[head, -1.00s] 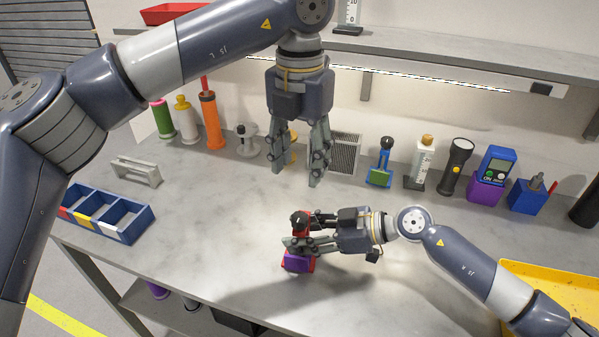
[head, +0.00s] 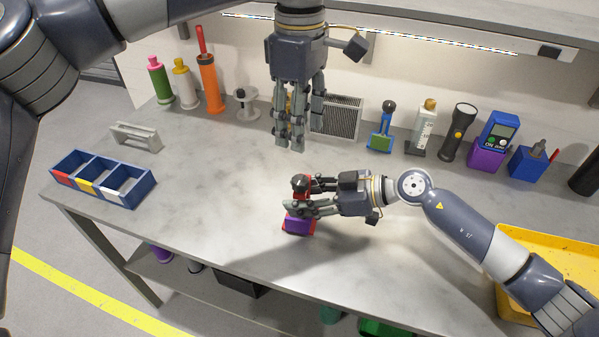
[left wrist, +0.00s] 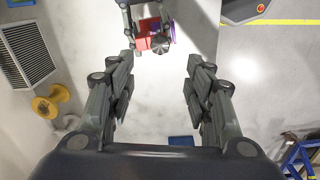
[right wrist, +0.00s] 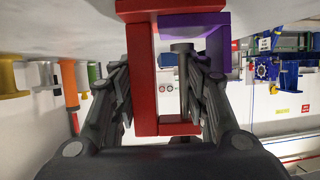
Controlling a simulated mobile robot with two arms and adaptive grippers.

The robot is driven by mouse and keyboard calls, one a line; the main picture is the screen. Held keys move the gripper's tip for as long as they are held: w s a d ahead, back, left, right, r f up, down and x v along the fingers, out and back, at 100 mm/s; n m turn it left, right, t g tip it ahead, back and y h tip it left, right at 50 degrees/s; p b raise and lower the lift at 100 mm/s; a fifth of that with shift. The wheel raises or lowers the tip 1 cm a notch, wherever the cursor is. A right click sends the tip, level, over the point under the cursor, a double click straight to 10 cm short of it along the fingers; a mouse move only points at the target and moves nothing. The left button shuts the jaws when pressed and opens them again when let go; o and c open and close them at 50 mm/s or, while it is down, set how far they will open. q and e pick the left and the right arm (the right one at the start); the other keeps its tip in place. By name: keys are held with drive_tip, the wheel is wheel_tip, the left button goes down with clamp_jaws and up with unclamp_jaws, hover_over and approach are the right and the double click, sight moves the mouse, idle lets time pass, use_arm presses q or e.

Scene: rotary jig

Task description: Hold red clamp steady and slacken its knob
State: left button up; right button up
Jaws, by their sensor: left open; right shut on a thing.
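The red clamp (head: 307,178) stands near the front of the grey bench with a purple part (head: 298,224) at its base. Its dark knob (head: 299,184) is on top. My right gripper (head: 306,203) is shut on the clamp from the right. In the right wrist view the red frame (right wrist: 143,80) lies between the fingers, beside a grey screw (right wrist: 183,75). My left gripper (head: 291,146) is open and empty, pointing down, above and apart from the clamp. In the left wrist view the knob (left wrist: 161,44) shows beyond the open fingers, at the top.
A blue divided tray (head: 140,190) and a grey bracket (head: 136,137) are at the left. Bottles, a grey spool, a vented block (head: 340,117), a flashlight (head: 458,132) and a meter (head: 497,135) line the back. A yellow tray (head: 560,247) is at the right. Bench around the clamp is clear.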

sight(299, 179)
use_arm(q)
drive_tip(key=shift+m, duration=0.7)
wheel_tip(299, 179, down, 12)
drive_tip(key=shift+f, duration=0.1)
drive_tip(key=c, duration=1)
drive_tip(key=shift+c, duration=0.2)
